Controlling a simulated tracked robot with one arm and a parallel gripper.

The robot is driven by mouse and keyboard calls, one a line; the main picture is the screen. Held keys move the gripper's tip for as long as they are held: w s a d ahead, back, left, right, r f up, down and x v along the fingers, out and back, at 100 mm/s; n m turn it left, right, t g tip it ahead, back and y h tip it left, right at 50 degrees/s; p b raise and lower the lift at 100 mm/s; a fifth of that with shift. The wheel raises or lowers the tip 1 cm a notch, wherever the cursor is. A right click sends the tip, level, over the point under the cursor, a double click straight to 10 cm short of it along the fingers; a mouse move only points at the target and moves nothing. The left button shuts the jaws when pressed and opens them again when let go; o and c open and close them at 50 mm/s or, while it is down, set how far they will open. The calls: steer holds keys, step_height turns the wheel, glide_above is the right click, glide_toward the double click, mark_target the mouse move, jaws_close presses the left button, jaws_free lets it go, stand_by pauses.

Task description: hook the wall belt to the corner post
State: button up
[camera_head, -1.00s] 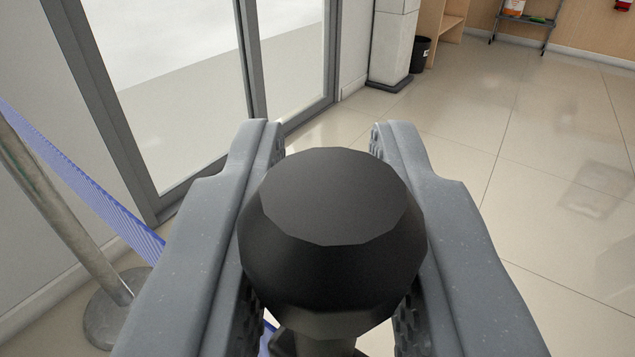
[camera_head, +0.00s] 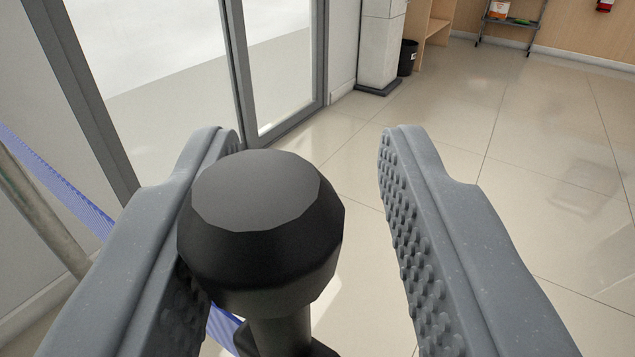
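A black knob-topped piece (camera_head: 262,225), which looks like a post head or belt end, stands between the fingers of my gripper (camera_head: 300,215). The fingers are spread apart. The knob is close to the left finger, perhaps touching it, and clear of the right finger by a wide gap. A blue belt (camera_head: 58,187) runs from the far left edge down behind the left finger. A bit of blue also shows below the knob (camera_head: 222,327). A grey metal post (camera_head: 40,212) stands at the left, its base hidden by the left finger. Where the belt ends join is hidden.
Glass doors with grey frames (camera_head: 235,70) are at the upper left. A white pillar (camera_head: 380,45), a black bin (camera_head: 407,58), a wooden shelf (camera_head: 437,25) and a small rack (camera_head: 510,25) stand at the back. The tiled floor (camera_head: 540,150) at the right is clear.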

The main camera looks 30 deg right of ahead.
steer(key=b+v, duration=1)
steer(key=v, duration=0.3)
steer(key=shift+s, duration=0.3)
steer(key=shift+a, duration=0.15)
stand_by(0.3)
steer(key=shift+s, duration=0.1)
